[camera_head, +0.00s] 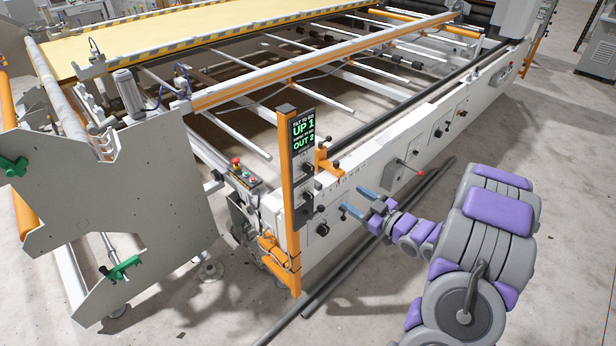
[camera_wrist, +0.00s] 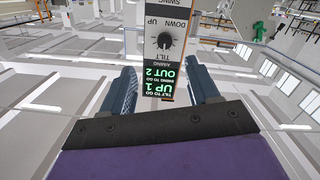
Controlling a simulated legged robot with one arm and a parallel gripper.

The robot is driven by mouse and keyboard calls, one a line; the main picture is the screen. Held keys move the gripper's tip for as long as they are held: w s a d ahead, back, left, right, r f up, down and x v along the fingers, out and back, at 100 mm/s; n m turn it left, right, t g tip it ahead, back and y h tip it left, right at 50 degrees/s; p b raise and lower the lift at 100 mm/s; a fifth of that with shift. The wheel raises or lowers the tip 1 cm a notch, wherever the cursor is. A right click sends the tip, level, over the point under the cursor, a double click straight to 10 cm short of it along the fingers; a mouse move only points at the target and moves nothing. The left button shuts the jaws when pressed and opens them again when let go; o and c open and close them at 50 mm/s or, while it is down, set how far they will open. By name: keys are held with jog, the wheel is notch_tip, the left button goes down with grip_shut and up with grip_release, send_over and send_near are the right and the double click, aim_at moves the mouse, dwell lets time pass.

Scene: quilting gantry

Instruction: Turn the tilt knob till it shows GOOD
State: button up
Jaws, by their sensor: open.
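The tilt knob (camera_wrist: 165,40) is a black dial on a grey panel, with TILT and DOWN / UP printed around it, upside down in the wrist view. In the head view a small dark knob (camera_head: 307,169) shows under the display. The display (camera_head: 303,132) reads TILT TO GO UP 1 and OUT 2 in green; it also shows in the wrist view (camera_wrist: 161,82), with SWING TO GO above OUT 2. My gripper (camera_head: 350,197) is open and empty, to the right of the orange post. In the wrist view the gripper (camera_wrist: 162,70) has its fingers either side of the display, apart from the knob.
The orange post (camera_head: 288,235) carries the panel at the corner of the white machine frame (camera_head: 380,190). A red-tipped lever (camera_head: 410,168) stands out from the frame, right of my gripper. Dark tubes (camera_head: 350,268) lie on the floor.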

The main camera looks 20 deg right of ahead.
aim_at(312, 171)
jog(key=shift+t+y, duration=0.3)
jog(key=x, duration=0.5)
jog(key=b+x, duration=0.1)
jog(key=x, duration=1)
jog(key=shift+w+a+r, duration=0.1)
jog(key=shift+w+a, duration=0.05)
jog(key=shift+a, duration=0.25)
jog(key=c, duration=1)
jog(key=shift+r, duration=0.1)
jog(key=shift+c, duration=0.2)
jog(key=shift+p, duration=0.35)
